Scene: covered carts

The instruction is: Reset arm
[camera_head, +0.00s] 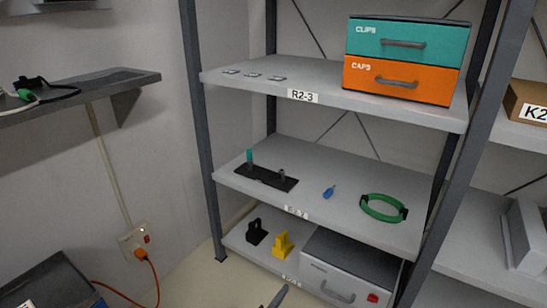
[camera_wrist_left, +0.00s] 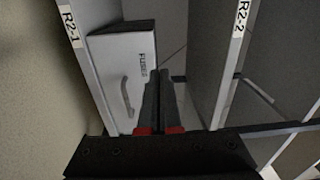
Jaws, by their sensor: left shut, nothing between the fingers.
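My left gripper (camera_head: 276,297) shows only as a dark tip at the bottom edge of the head view, in front of the lowest shelf of the rack. In the left wrist view its two dark fingers (camera_wrist_left: 158,78) lie together, with red parts at their base and nothing between them. Beyond them in that view is a light box (camera_wrist_left: 125,70) marked FUSES, with a handle. I cannot tell whether the fingers touch anything. My right gripper is in neither view.
The rack's middle shelf (camera_head: 345,208) holds a green cable loop (camera_head: 367,208), a blue tool (camera_head: 329,191) and a black strip (camera_head: 266,178). The lowest shelf holds a yellow part (camera_head: 282,245) and a grey drawer box (camera_head: 345,285). A dark upright (camera_head: 202,130) stands left.

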